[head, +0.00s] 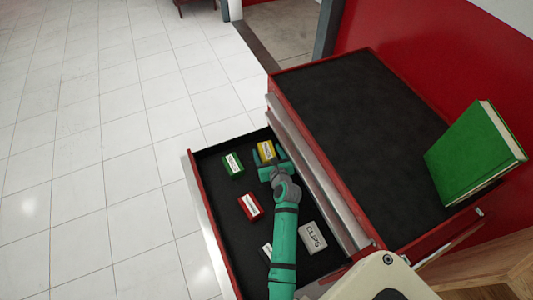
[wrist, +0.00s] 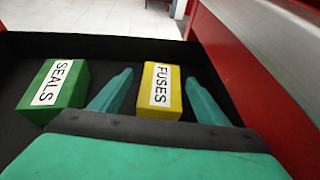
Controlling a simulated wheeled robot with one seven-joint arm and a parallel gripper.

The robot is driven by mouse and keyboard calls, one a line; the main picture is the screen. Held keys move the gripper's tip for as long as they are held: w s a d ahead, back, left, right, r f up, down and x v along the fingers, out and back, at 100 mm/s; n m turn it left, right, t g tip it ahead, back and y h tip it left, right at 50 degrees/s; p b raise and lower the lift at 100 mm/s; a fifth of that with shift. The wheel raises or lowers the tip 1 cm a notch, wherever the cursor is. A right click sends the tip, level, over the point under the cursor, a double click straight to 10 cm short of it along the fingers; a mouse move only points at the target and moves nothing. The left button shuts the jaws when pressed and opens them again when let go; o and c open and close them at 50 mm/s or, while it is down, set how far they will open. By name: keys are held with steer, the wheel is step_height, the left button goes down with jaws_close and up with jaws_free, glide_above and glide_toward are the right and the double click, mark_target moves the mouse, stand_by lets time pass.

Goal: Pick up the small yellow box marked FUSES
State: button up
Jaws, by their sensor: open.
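The small yellow box marked FUSES (wrist: 161,90) lies in the open drawer, near its far end. It also shows in the head view (head: 265,150). My gripper (wrist: 158,95) is open, with one finger on each side of the yellow box. In the wrist view there is a gap between the left finger and the box, and a smaller one on the right. The near end of the box is partly hidden behind my gripper's palm. In the head view my gripper (head: 269,160) reaches down into the drawer at the box.
A green box marked SEALS (wrist: 55,88) lies left of the left finger. The drawer (head: 222,219) also holds a red box (head: 250,206), a grey CLIPS box (head: 313,238) and a partly hidden box. The red cabinet (head: 350,130) stands close on the right, with a green book (head: 472,155) on top.

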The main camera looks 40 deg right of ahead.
mark_target(267, 152)
steer(key=shift+x, duration=1.85)
steer(key=shift+s+d, duration=0.1)
steer(key=shift+s, duration=0.15)
steer(key=c, duration=1.2)
steer(key=shift+r, duration=0.1)
